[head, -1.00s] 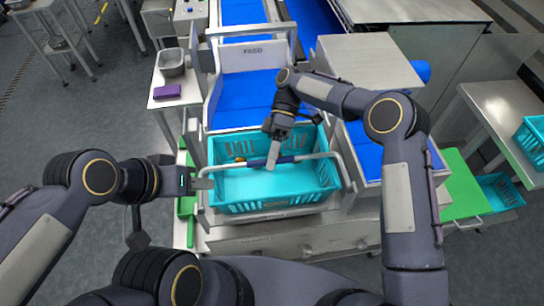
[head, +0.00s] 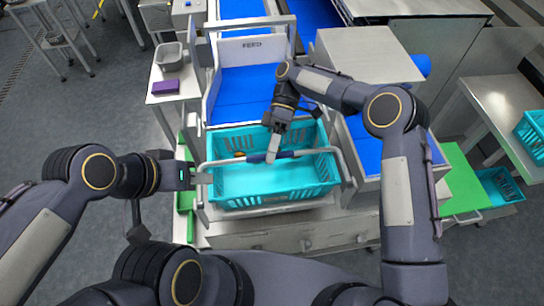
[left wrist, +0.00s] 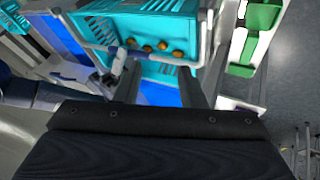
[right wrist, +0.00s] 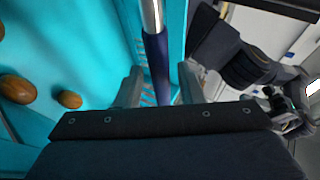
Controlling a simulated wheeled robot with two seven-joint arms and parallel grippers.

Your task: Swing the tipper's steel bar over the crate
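The tipper's steel bar (head: 318,152) runs across the turquoise crate (head: 320,190), above its opening. A dark blue sleeve covers its middle, which also shows in the right wrist view (right wrist: 157,65). My right gripper (head: 272,157) is at this sleeve. Its fingers stand on either side of the sleeve with narrow gaps showing, so it looks open around the bar. My left gripper (head: 192,177) is beside the crate's left side, near the bar's left end. In the left wrist view its fingers (left wrist: 163,88) are apart with nothing between them.
The blue feed chute (head: 245,95) is behind the crate. A side table with a grey tub (head: 170,57) and a purple block (head: 165,87) stands at the left. A steel cabinet (head: 365,60) stands behind right. A green board (head: 460,180) is at the right.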

